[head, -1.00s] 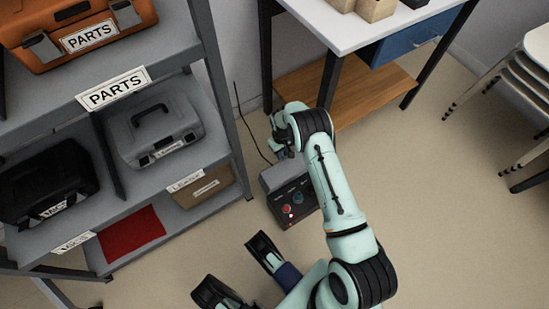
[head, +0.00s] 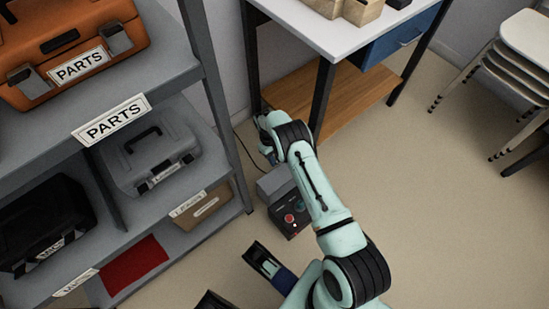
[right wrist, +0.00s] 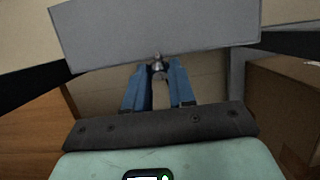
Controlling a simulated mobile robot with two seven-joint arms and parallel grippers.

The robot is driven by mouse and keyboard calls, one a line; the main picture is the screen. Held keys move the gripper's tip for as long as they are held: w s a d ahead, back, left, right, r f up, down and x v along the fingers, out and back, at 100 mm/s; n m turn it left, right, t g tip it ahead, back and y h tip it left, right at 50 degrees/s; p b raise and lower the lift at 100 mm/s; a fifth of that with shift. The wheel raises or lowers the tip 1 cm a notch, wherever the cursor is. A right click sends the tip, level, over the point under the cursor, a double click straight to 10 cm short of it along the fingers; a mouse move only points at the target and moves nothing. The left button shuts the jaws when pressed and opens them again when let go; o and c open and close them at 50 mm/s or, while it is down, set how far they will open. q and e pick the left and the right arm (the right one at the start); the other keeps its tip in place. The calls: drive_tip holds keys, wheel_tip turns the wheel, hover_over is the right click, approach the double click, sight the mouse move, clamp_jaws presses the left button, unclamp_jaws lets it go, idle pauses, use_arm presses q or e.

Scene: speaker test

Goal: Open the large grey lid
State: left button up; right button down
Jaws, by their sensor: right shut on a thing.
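A small grey lid-like panel (head: 274,181) tops a dark box (head: 293,214) on the floor in the head view. In the right wrist view a large flat grey panel (right wrist: 155,32) fills the top. The blue fingers of my right gripper (right wrist: 158,76) are closed around a small metallic piece at the panel's lower edge. How far the lid is tilted cannot be told.
A grey shelf unit (head: 157,75) with an orange case (head: 65,45), a grey case (head: 150,150) and a black case (head: 40,222) stands at left. A white-topped table (head: 345,32) is behind the box. Stacked chairs (head: 525,55) stand at right. Floor at right is clear.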

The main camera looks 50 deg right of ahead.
drive_tip(key=c, duration=0.9)
unclamp_jaws()
drive_tip(key=shift+w+d+f, duration=0.1)
drive_tip(key=shift+w+f, duration=0.05)
drive_tip(key=shift+w, duration=0.15)
drive_tip(key=shift+c, duration=0.2)
use_arm(q)
drive_tip(key=shift+w, duration=0.1)
drive_tip(key=shift+t, duration=0.8)
drive_tip(key=w, duration=0.1)
drive_tip(key=w+r+p, duration=0.1)
drive_tip(key=w, duration=0.1)
drive_tip(key=w+r+p, duration=0.1)
drive_tip(key=shift+w+d+r, duration=0.1)
drive_tip(key=shift+w+d, duration=0.05)
drive_tip(key=shift+d, duration=0.1)
use_arm(e)
drive_tip(key=a+v, duration=0.1)
drive_tip(key=v, duration=1.2)
drive_tip(key=shift+d+r, duration=0.2)
drive_tip(key=shift+d, duration=0.25)
